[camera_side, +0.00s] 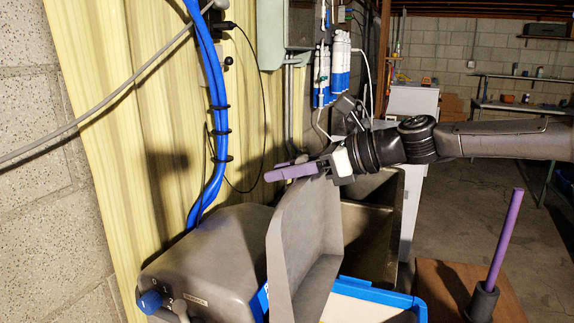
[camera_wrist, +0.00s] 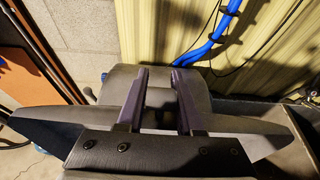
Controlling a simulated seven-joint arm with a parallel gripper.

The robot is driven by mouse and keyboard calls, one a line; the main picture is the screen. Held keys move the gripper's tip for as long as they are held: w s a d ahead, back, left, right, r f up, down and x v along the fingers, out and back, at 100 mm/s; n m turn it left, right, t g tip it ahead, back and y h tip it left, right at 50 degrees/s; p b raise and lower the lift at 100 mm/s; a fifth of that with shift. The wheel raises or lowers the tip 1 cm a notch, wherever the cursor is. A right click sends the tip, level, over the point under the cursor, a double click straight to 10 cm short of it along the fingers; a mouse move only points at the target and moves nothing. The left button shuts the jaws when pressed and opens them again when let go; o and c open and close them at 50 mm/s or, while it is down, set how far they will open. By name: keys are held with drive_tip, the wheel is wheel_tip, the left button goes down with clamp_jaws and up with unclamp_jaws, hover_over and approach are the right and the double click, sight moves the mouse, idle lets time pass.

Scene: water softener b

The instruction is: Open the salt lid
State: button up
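The grey salt lid (camera_side: 300,245) of the water softener stands raised, roughly upright, beside the softener's grey head (camera_side: 205,262). The blue-rimmed tank opening (camera_side: 375,292) shows to its right. In the wrist view the lid (camera_wrist: 255,128) spreads wide below and beside the fingers. My gripper (camera_side: 272,174) is at the lid's top edge, its purple fingers pointing left across it. In the wrist view the two fingers of my gripper (camera_wrist: 162,75) are apart with a clear gap. Whether the fingers touch the lid is hard to tell.
A blue knob (camera_side: 150,302) is on the softener's front. Blue hoses (camera_side: 216,110) run down the yellowish wall behind. A purple rod (camera_side: 506,238) stands in a dark holder on a brown surface (camera_side: 440,285) at right. A grey basin (camera_side: 372,235) is behind the lid.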

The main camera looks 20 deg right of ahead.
drive_tip(key=shift+o, duration=1.1)
drive_tip(key=shift+f, duration=0.25)
drive_tip(key=shift+r, duration=0.1)
drive_tip(key=shift+r, duration=0.25)
drive_tip(key=shift+d, duration=0.1)
drive_tip(key=v, duration=1.3)
drive_tip(key=shift+s+d, duration=0.25)
drive_tip(key=shift+s, duration=0.05)
